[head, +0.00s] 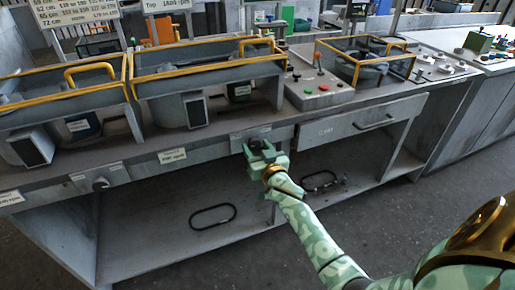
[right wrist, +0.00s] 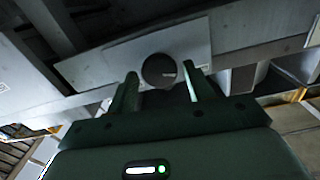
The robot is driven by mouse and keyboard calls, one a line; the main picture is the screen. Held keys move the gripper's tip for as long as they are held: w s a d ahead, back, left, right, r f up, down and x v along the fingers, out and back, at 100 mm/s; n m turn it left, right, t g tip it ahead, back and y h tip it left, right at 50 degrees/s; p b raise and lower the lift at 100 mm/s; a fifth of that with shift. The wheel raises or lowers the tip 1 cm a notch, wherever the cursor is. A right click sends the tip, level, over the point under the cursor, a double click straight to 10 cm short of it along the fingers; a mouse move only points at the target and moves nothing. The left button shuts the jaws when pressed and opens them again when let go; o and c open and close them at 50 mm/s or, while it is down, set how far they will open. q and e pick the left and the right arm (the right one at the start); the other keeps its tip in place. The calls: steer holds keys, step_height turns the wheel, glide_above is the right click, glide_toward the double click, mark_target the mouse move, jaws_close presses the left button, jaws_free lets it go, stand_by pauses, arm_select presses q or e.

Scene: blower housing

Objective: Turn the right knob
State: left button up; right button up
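The right knob (right wrist: 159,70) is a dark round knob on a pale plate (right wrist: 190,42) on the bench front, seen in the right wrist view. My right gripper (right wrist: 160,80) is open, with one green finger on each side of the knob. I cannot tell whether the fingers touch it. In the head view my right gripper (head: 260,152) is at the bench's front panel and largely hides the knob. Another dark knob (head: 100,184) is on the front panel at the left. My left gripper is not in view.
The grey bench carries yellow-framed housings (head: 200,70) and a control box (head: 318,88) with coloured buttons. A drawer (head: 350,124) with a dark handle is right of my gripper. Black oval handles (head: 213,216) lie on the lower shelf. Open floor lies in front.

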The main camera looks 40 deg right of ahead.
steer(key=shift+o, duration=0.2)
steer(key=shift+s, duration=0.1)
steer(key=shift+s+a, duration=0.15)
steer(key=shift+s, duration=0.2)
arm_select(q)
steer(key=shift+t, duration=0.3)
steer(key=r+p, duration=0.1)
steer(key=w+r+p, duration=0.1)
steer(key=p, duration=0.1)
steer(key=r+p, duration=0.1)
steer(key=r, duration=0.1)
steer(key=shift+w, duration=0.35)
arm_select(e)
steer(key=v, duration=1.5)
steer(key=shift+s, duration=0.25)
steer(key=shift+f, duration=0.1)
